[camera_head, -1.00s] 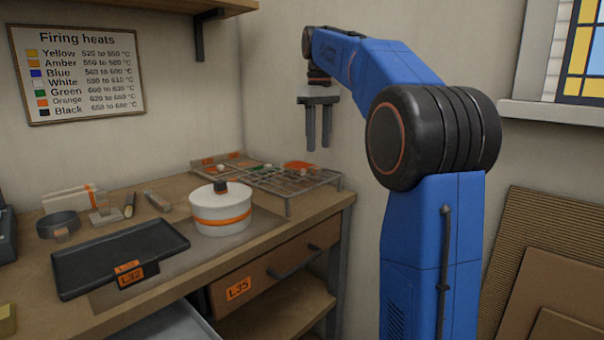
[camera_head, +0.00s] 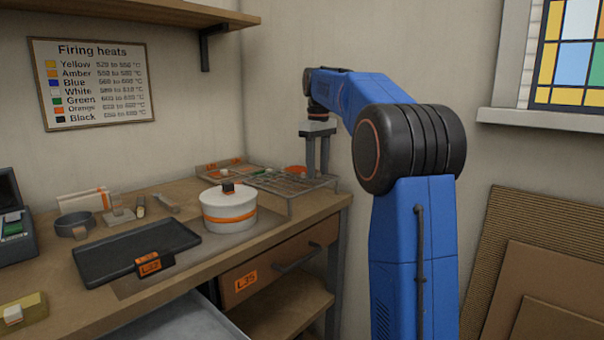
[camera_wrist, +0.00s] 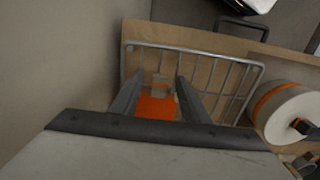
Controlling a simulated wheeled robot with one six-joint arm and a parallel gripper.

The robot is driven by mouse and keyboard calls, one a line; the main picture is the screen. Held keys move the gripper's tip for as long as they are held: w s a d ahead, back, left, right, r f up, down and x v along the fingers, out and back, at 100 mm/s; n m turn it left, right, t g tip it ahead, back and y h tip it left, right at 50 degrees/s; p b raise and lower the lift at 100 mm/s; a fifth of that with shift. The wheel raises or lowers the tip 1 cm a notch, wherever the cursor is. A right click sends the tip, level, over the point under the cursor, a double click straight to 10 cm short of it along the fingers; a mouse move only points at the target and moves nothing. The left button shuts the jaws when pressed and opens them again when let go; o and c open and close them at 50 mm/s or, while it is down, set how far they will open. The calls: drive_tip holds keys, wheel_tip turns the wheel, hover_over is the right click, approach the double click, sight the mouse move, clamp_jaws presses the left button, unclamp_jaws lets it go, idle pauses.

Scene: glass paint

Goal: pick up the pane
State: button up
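A flat orange piece (camera_head: 296,169), which looks like a glass pane, lies on the wire rack (camera_head: 270,182) at the back right of the bench. It also shows in the wrist view (camera_wrist: 155,107), below and between the two fingers, partly hidden by my gripper's body. My gripper (camera_head: 317,173) points down over the right end of the rack. In the wrist view my gripper (camera_wrist: 160,76) is open, with a clear gap between the fingers and nothing held. I cannot tell whether the fingertips touch the rack.
A white lidded pot (camera_head: 229,210) with an orange band stands in front of the rack. A black tray (camera_head: 125,254) lies further left. The wall (camera_head: 300,60) is close behind the rack. A drawer (camera_head: 275,265) with a handle is below the bench top.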

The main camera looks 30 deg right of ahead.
clamp_jaws()
wheel_tip(320, 180, up, 13)
idle(0.9)
drive_tip(key=shift+s, duration=0.1)
